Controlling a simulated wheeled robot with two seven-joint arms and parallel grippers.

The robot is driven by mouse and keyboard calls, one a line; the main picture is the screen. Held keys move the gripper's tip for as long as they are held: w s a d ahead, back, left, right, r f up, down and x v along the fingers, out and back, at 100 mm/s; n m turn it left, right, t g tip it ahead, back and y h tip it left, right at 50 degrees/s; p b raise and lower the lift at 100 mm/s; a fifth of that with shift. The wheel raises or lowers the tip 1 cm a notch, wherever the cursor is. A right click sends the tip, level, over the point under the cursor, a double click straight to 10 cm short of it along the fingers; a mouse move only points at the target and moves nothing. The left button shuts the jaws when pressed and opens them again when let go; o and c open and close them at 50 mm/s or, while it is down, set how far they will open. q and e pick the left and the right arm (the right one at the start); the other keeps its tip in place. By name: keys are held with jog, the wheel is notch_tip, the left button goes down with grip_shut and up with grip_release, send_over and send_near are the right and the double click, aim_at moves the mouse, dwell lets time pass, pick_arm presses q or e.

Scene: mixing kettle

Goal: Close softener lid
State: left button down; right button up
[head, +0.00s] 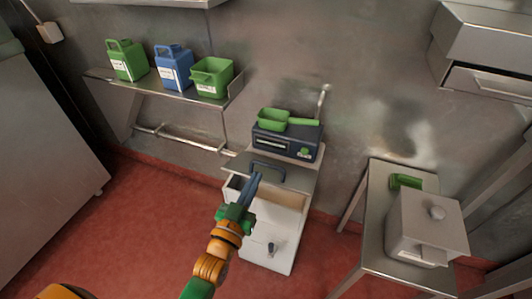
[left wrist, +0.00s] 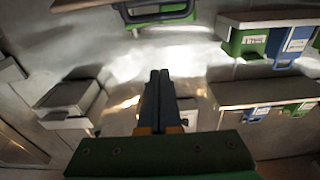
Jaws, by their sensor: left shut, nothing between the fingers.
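The white softener cabinet (head: 268,243) stands on the red floor near the wall. My right gripper is not in view.
A dark scale (head: 285,142) with a green scoop (head: 272,119) stands behind the lid. A wall shelf (head: 211,100) at left holds green and blue containers. A metal table (head: 376,220) at right carries a lidded pot (head: 425,225). Red floor is clear at left.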

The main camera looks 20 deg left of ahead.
pick_arm(q)
jog(key=b, duration=0.1)
send_over(266, 178)
jog(key=shift+w+r, duration=0.1)
jog(key=shift+w, duration=0.15)
notch_tip(266, 178, down, 3)
jog(key=shift+f+b, duration=0.15)
jog(key=shift+b, duration=0.3)
jog(key=shift+s+f, duration=0.2)
jog(key=shift+f, duration=0.05)
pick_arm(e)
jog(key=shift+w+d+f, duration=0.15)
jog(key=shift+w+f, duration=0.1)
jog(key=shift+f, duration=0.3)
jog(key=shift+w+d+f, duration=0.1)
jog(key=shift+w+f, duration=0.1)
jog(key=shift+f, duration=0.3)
